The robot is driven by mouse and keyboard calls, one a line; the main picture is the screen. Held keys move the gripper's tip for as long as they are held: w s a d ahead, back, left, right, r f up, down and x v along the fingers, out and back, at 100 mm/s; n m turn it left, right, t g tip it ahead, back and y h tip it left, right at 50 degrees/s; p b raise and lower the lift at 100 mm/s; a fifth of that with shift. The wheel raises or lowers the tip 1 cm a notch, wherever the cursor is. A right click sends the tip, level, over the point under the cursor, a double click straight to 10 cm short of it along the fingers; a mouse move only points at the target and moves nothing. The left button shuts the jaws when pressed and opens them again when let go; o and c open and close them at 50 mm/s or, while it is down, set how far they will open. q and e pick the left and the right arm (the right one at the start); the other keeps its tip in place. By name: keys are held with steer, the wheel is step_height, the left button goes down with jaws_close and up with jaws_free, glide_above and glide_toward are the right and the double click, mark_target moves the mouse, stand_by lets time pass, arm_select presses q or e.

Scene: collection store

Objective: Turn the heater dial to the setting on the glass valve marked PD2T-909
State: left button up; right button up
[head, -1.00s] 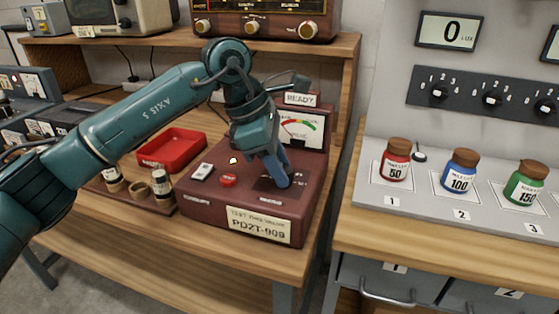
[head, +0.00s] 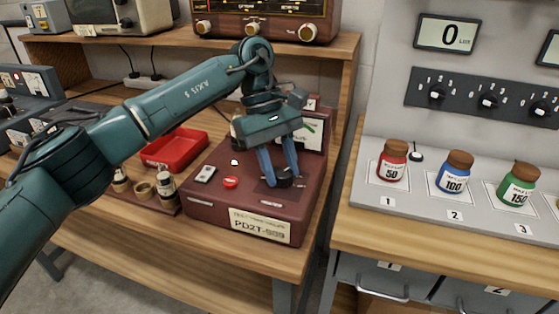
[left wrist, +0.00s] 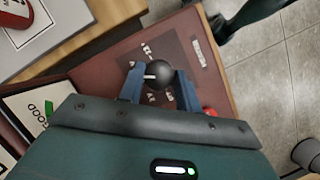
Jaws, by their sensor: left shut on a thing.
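The maroon tester box (head: 245,205) stands on the wooden bench, with a front plate (head: 260,225) reading PD2T-909. On its top is the black heater dial (head: 284,183), which shows in the left wrist view as a round knob (left wrist: 159,72) with a white pointer line toward the picture's left. My left gripper (head: 281,176) comes down from above, its two blue fingers on either side of the dial, shut on it. The scale lettering around the dial is too small to read. Small bottle-like pieces, possibly valves (head: 165,187), stand in a rack at the box's left; their markings are unreadable.
The box top also holds a red button (head: 231,183) and a pale switch (head: 205,175). Its upright meter panel (head: 313,134) is partly hidden by my gripper. A red tray (head: 174,148) lies behind left. Labelled jars (head: 454,173) stand on a separate counter at the right.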

arm_select(q)
steer(key=m, duration=0.2)
steer(key=shift+w+r+m+g+y+p, duration=0.1)
steer(key=shift+r+m+g+y+p, duration=0.05)
steer(key=shift+m+g+y+p, duration=0.2)
steer(key=shift+m, duration=0.25)
arm_select(e)
steer(key=shift+w+a, duration=0.15)
arm_select(q)
steer(key=shift+y, duration=0.25)
steer(key=o, duration=0.7)
arm_select(e)
steer(key=shift+f, duration=0.1)
arm_select(q)
steer(key=p+v, duration=0.6)
steer(key=v, duration=0.7)
arm_select(e)
step_height(320, 180, up, 3)
steer(key=shift+f+n+g, duration=0.2)
steer(key=shift+n+g, duration=0.4)
steer(key=shift+g, duration=0.1)
